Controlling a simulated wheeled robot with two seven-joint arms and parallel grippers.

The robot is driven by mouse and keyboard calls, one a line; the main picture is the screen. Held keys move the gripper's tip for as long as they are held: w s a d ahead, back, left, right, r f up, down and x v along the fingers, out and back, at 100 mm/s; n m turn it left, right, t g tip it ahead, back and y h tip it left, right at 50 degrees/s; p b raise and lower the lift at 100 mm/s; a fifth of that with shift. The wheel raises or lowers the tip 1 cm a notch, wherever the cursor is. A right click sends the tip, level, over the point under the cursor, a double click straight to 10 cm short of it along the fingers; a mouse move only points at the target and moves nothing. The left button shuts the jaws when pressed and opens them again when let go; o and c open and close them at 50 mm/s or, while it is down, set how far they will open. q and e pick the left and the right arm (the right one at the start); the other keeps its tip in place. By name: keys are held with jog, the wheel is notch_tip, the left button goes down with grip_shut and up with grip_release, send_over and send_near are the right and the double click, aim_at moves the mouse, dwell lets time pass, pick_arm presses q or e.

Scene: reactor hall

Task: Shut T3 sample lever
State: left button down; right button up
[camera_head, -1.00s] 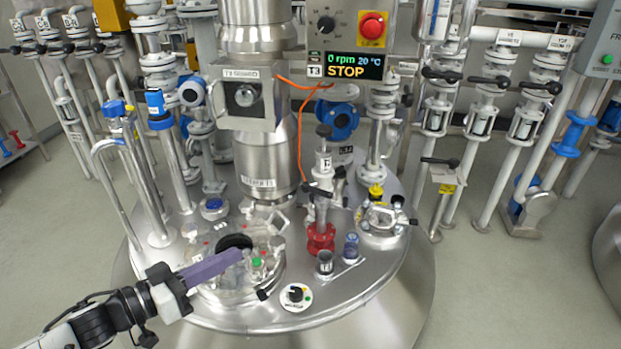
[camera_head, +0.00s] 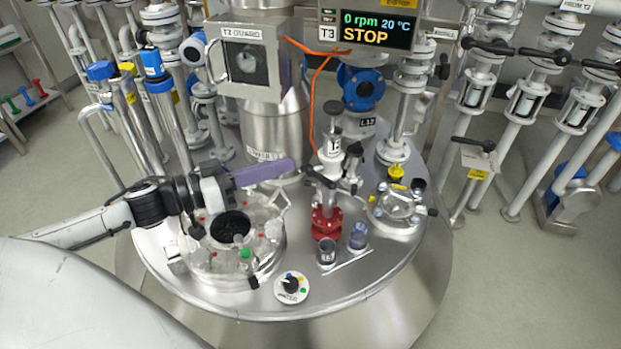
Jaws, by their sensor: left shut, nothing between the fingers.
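A label on the valve body is too small to read fully. My left gripper (camera_head: 290,164) comes in from the left with its purple fingers shut and empty. Its tips point right at the valve, just left of and slightly above the lever in the picture, seemingly apart from it. My right gripper is not in view.
A round glass manway (camera_head: 232,262) lies under my left wrist. A steel column (camera_head: 275,140) rises behind my fingers. The T3 display (camera_head: 375,28) reads 0 rpm, 20 °C, STOP.

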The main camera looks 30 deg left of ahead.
aim_at(320, 178)
pick_arm(q)
jog(key=w+d+f+b, duration=0.2)
jog(key=w+d+f, duration=0.2)
jog(key=shift+w+d+b, duration=0.25)
jog(key=shift+b, duration=0.1)
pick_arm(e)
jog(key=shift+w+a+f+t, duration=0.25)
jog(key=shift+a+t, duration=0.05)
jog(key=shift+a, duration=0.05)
